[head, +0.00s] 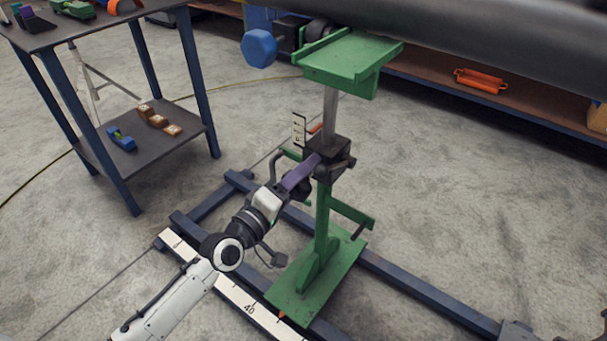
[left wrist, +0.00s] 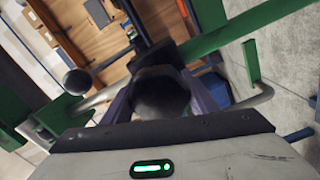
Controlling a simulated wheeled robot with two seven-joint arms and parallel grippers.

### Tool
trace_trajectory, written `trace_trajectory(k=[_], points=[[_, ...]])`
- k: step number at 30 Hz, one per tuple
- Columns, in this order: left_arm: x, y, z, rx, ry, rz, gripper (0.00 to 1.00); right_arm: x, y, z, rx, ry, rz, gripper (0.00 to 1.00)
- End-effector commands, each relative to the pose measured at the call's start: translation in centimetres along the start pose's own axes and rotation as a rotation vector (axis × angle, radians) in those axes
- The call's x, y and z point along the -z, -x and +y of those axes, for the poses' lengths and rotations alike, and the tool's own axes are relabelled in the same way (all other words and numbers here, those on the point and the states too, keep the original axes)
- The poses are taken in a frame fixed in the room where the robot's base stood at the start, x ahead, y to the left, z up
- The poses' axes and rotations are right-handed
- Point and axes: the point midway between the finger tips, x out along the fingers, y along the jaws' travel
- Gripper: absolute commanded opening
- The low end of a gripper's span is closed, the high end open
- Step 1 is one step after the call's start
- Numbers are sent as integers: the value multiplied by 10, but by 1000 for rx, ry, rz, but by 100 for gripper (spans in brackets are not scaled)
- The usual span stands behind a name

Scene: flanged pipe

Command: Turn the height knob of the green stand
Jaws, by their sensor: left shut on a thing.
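The green stand (head: 325,222) stands upright on blue floor rails, with a green top plate (head: 352,58) on a bare metal post (head: 330,105). A black clamp block (head: 326,152) sits around the post where it enters the green column. My left gripper (head: 303,176) reaches this block from the lower left, its purple fingers up against it. In the left wrist view the dark height knob (left wrist: 161,95) lies between the two purple fingers, and the gripper is shut on it. In the head view the fingers mostly hide the knob. My right gripper is not in view.
A big grey pipe (head: 480,45) runs above at the upper right. A blue hexagonal knob (head: 259,48) sits left of the top plate. A dark two-level table (head: 150,150) stands at the left. A scale strip (head: 250,305) lies along the rail. Open floor is at the right.

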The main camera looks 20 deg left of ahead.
Motion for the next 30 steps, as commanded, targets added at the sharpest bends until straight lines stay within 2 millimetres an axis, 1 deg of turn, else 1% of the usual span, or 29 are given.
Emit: trace_trajectory(k=[1,4,13,16,20,23,27,30], points=[[0,0,-1,2,1,-1,55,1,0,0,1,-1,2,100],[0,0,-1,2,1,-1,72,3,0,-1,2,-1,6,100],[0,1,0,1,2,0,72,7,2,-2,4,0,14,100],[0,8,0,2,2,0,72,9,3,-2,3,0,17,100],[0,29,0,5,1,-3,72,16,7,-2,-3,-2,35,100],[0,50,0,5,1,-3,72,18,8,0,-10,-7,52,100],[0,76,0,5,1,-3,72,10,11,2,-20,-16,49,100],[0,91,-1,4,1,-2,72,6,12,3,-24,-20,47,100]])
